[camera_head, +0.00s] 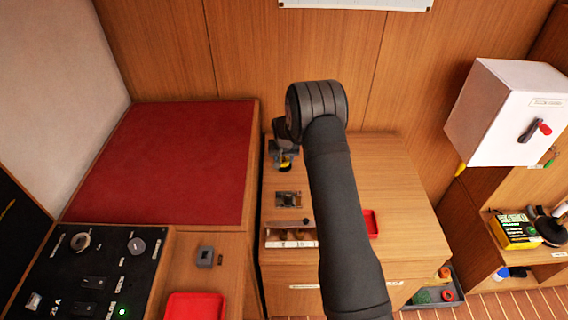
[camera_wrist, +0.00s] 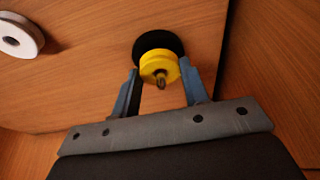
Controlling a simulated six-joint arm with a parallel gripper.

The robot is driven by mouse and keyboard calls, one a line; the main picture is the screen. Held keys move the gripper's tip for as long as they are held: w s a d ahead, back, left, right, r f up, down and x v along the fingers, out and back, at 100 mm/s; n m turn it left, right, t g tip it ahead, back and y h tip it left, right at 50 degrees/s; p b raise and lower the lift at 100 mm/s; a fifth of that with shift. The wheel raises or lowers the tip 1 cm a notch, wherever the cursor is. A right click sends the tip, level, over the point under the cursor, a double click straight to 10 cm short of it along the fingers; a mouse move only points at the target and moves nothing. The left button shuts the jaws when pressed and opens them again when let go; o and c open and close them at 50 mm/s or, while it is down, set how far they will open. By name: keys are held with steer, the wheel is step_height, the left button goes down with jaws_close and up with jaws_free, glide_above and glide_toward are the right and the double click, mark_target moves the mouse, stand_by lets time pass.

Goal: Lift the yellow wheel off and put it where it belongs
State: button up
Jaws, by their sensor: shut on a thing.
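The yellow wheel (camera_wrist: 158,62) is between the two blue-grey fingers of my gripper (camera_wrist: 162,80) in the wrist view, and the fingers are shut on it. A brownish pin end (camera_wrist: 161,84) shows at its middle. A black round piece (camera_wrist: 157,43) lies directly behind the yellow wheel, against the wood; I cannot tell whether the two touch. In the head view a bit of yellow (camera_head: 286,162) shows under my gripper (camera_head: 284,160), over the back left of the wooden cabinet top (camera_head: 400,190). My arm hides part of that top.
A white wheel (camera_wrist: 20,36) is at the left of the wrist view. In the head view, a small dark plate (camera_head: 288,199), an open box (camera_head: 291,235) and a red tray (camera_head: 371,224) are on the cabinet. A white wall box (camera_head: 500,115) hangs at right. The cabinet top's right side is clear.

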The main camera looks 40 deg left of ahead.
mark_target(284, 162)
steer(key=shift+r, duration=2.45)
